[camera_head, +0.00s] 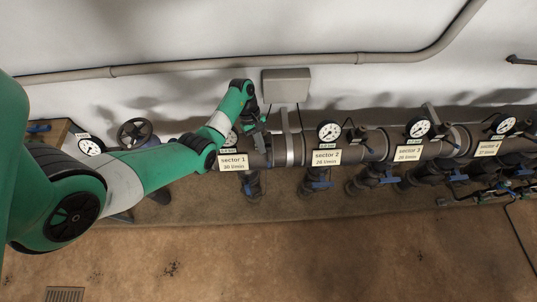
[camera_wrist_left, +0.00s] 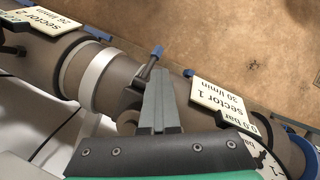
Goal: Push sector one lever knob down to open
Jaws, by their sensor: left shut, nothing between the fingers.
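The sector 1 label (camera_head: 233,162) is on the grey manifold pipe, and it also shows in the left wrist view (camera_wrist_left: 217,98). A blue-tipped valve lever (camera_wrist_left: 157,52) sticks out past the pipe beside this label. In the head view, blue shows at the sector 1 valve (camera_head: 249,186) under the pipe. My left gripper (camera_head: 262,124) is above the pipe, just right of the sector 1 gauge. In the wrist view its shut, empty fingers (camera_wrist_left: 158,78) point toward the lever and partly cover its base. I cannot tell whether they touch it. My right gripper is out of view.
Sector 2 (camera_head: 327,158) and further labelled sectors continue to the right with gauges (camera_head: 329,132) and blue-handled valves. A grey box (camera_head: 286,83) is on the wall behind. A dark handwheel (camera_head: 134,133) stands left. The brown floor in front is mostly clear.

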